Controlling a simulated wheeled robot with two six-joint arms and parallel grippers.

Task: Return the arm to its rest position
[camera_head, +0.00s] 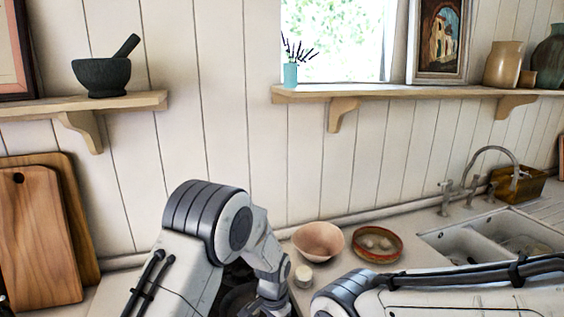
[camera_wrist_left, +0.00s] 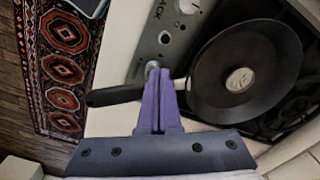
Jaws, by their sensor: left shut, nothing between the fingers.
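My left arm comes in from the left in the head view and bends down over the counter; its gripper fingers are hidden there. In the left wrist view my left gripper (camera_wrist_left: 160,80) has its two purple fingers closed together with nothing between them. The fingers point over the front edge of a stove (camera_wrist_left: 150,50), in front of the handle of a dark pan (camera_wrist_left: 245,70). I cannot tell whether they touch the handle. My right arm lies across the lower right of the head view; its gripper is not in view.
A pink bowl (camera_head: 318,241), a red-rimmed dish (camera_head: 395,252) and a small white-topped jar (camera_head: 303,276) stand on the counter beside my left arm. The sink (camera_head: 470,243) is at right, cutting boards (camera_head: 40,240) at left. A patterned rug (camera_wrist_left: 62,70) lies on the floor.

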